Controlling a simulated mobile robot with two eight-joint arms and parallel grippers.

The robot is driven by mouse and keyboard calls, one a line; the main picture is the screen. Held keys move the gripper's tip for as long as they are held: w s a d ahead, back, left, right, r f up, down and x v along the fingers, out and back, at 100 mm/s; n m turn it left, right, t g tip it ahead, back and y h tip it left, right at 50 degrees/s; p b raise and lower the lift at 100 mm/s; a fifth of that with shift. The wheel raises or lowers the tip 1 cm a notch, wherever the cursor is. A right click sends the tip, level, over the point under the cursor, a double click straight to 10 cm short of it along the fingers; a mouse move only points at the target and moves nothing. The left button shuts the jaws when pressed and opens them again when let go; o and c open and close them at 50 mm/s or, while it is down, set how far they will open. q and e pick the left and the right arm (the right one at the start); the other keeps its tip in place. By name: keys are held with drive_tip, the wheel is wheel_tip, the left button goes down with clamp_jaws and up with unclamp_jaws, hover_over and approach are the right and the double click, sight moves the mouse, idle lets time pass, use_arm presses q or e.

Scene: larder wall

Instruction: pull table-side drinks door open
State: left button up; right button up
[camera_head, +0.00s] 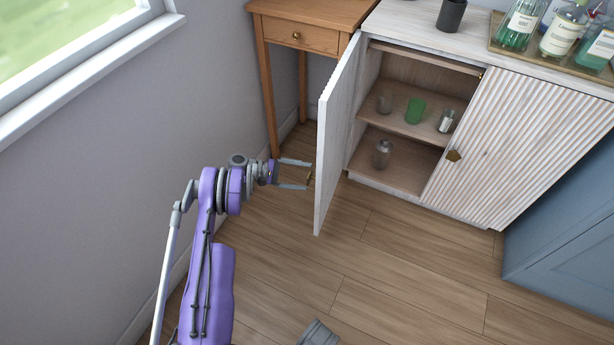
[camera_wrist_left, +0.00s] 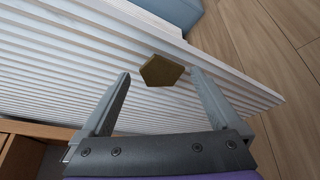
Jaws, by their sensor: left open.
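The table-side drinks door (camera_head: 335,136) is the white left door of the cabinet, beside the wooden side table. It stands swung well out from the cabinet, its edge facing me. My left gripper (camera_head: 309,176) is open at the door's outer, ribbed face. In the left wrist view, the door's ribbed face (camera_wrist_left: 50,70) carries a brass hexagonal knob (camera_wrist_left: 161,71). The knob shows between and just beyond the fingertips of my open left gripper (camera_wrist_left: 160,80). I cannot tell whether a finger touches it.
The cabinet's right door (camera_head: 520,140) is closed, with a brass knob (camera_head: 453,155). Shelves inside hold a green cup (camera_head: 414,111) and glassware. A wooden side table (camera_head: 300,36) stands left of the cabinet. Bottles stand on a tray on top. The floor (camera_head: 400,275) in front is clear.

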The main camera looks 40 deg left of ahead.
use_arm(q)
drive_tip(key=v, duration=0.8)
drive_tip(key=shift+p, duration=0.45)
drive_tip(key=shift+s+a, duration=0.1)
drive_tip(key=shift+s, duration=0.05)
